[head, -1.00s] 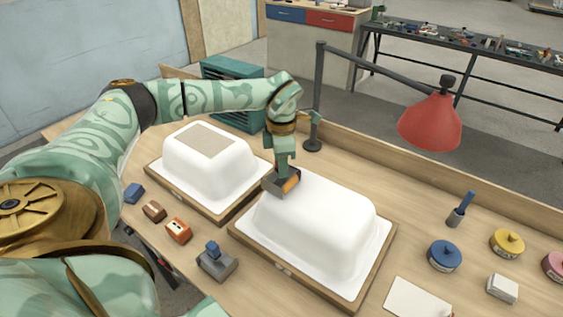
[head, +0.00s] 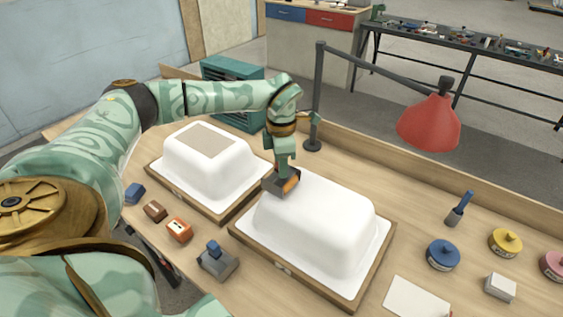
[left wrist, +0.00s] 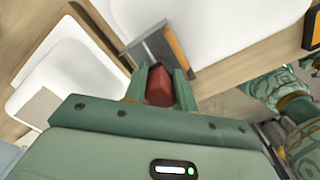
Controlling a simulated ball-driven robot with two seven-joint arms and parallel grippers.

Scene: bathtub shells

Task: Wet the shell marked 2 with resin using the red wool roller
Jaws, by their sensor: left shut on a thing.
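My left gripper (head: 283,168) is shut on a grey tool (head: 280,183) with an orange strip. In the left wrist view its dark red handle (left wrist: 159,86) sits between the fingers. The tool is at the far left end of the larger front white shell (head: 320,225); I cannot tell whether it touches. A second white shell (head: 232,165), with a beige patch on top, lies to the left. Each shell is on a wooden board. Small tags on the board edges are too small to read, so I cannot tell which is 2. My right gripper is not in view.
A grey tool with a blue handle (head: 217,261) and several small blocks lie along the front edge. A red lamp (head: 430,122) overhangs the back right. Blue (head: 443,256) and yellow (head: 505,242) tins, a brush (head: 459,209) and a white card (head: 416,299) are at the right.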

